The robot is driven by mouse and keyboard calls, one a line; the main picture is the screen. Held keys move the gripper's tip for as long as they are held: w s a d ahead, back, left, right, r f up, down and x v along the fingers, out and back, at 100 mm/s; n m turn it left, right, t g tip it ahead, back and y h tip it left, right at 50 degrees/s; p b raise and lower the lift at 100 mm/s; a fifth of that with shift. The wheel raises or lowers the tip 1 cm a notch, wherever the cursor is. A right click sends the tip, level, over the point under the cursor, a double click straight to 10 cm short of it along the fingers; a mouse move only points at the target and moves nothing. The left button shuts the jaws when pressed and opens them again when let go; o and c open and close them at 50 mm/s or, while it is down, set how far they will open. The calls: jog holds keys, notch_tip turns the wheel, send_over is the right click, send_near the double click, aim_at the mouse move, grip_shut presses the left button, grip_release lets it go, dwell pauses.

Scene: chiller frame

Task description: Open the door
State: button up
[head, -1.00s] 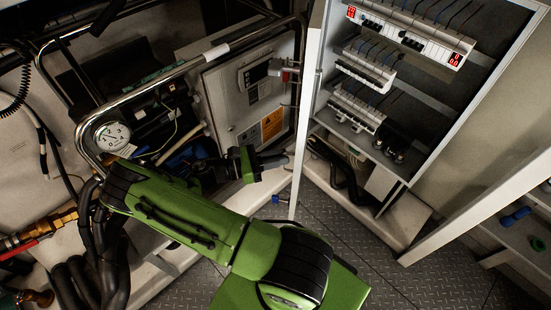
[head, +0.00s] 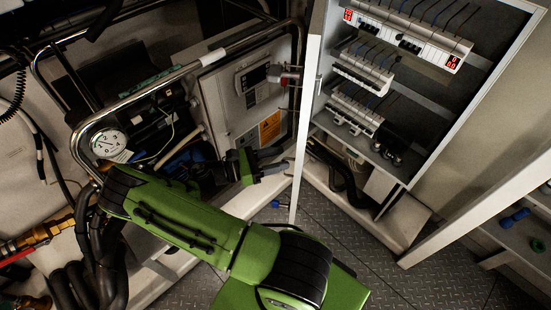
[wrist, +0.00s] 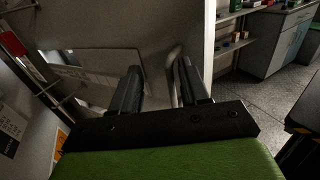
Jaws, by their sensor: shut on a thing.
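The door (head: 309,110) is a pale panel standing ajar, seen nearly edge-on in the head view, left of an open cabinet with rows of breakers (head: 362,68). In the wrist view the door's grey face (wrist: 105,70) fills the middle, with a curved metal handle (wrist: 174,62) on it. My gripper (head: 272,163) is at the door's outer side, low on it. In the wrist view its two dark fingers (wrist: 158,80) reach to the handle and are shut on it. The exact contact is partly hidden by the right finger.
A chiller frame with a bent metal rail (head: 150,88), gauge (head: 108,143) and control box (head: 245,100) stands close on the left. The cabinet's pale side panel (head: 480,205) is at right. Dark tread-plate floor (head: 350,245) is clear below.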

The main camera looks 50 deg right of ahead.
jog(key=shift+w, duration=0.15)
jog(key=b+v, duration=0.1)
jog(key=v, duration=1.4)
jog(key=shift+a, duration=0.35)
jog(key=s+a+r+m+t+y, duration=0.5)
jog(key=s+r+t+y, duration=0.2)
jog(key=r+t, duration=0.1)
jog(key=s+a+r+m+t+y, duration=0.5)
jog(key=s+r+m+t+y, duration=0.1)
jog(key=r, duration=0.5)
jog(key=shift+s+a+r+t+y, duration=0.15)
jog(key=shift+s+t+y, duration=0.75)
jog(key=shift+s+t, duration=0.1)
